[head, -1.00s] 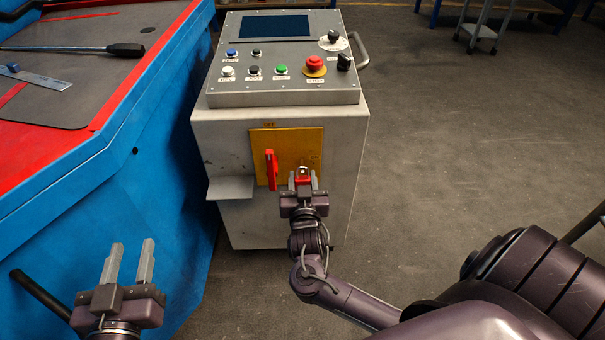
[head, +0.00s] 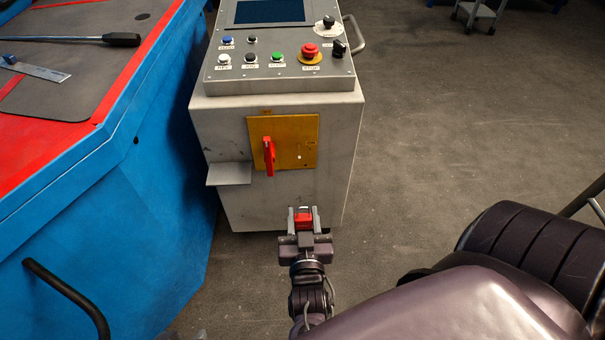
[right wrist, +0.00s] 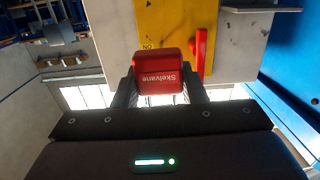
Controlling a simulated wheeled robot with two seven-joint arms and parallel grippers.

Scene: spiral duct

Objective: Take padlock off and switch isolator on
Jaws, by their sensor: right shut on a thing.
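The red padlock (head: 303,220) is between the fingers of my right gripper (head: 303,212), which is shut on it. It is apart from the cabinet, in front of its lower face. In the right wrist view the padlock (right wrist: 172,75) shows its "Skelvane" lettering upside down; its shackle is hidden. The isolator has a yellow plate (head: 306,135) and a red handle (head: 269,155) that hangs roughly upright on the plate's left side. A small pale spot shows on the plate right of the handle. The handle (right wrist: 202,52) also shows in the right wrist view. My left gripper is out of view.
A grey cabinet (head: 228,130) carries the isolator and a sloped button panel with a red stop button (head: 310,51). A small metal shelf (head: 229,173) juts out left of the isolator. A blue machine (head: 150,190) stands close on the left.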

